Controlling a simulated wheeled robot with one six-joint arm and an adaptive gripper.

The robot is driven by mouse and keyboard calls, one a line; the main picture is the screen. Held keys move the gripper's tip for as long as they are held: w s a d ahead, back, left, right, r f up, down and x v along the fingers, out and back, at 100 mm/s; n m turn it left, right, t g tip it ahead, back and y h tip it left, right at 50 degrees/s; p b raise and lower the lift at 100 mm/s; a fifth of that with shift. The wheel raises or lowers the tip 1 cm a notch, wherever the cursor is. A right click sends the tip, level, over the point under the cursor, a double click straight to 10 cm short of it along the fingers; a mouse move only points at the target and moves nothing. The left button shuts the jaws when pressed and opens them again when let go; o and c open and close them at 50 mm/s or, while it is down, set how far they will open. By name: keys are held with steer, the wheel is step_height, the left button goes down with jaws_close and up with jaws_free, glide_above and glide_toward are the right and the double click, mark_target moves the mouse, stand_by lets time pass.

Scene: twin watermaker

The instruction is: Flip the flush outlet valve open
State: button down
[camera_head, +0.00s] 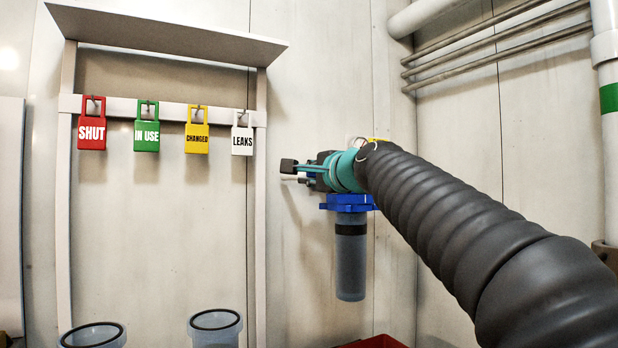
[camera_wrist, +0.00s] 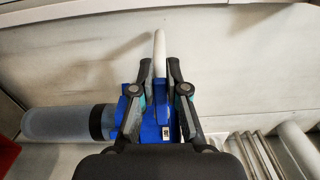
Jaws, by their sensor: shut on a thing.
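My gripper (camera_head: 289,172) reaches left along the wall, just above a blue filter head (camera_head: 347,202) with a clear grey bowl (camera_head: 350,265) hanging below it. The bar sticks out past the fingertips. The blue filter head (camera_wrist: 158,125) lies behind the fingers, with its bowl (camera_wrist: 60,123) to the left. I cannot tell whether the bar is the flush outlet valve's handle; no other valve part shows clearly.
A rack (camera_head: 66,215) at left carries red, green, yellow and white lock tags (camera_head: 92,130). Two open clear cylinders (camera_head: 215,325) stand below. A red bin (camera_head: 375,342) is under the filter. Pipes (camera_head: 500,40) run along the right wall. The wall between rack and filter is bare.

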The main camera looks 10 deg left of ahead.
steer(key=shift+f+n, duration=0.2)
steer(key=shift+n, duration=0.1)
steer(key=c, duration=1.4)
jaws_free()
steer(key=shift+c, duration=0.2)
steer(key=v, duration=1.2)
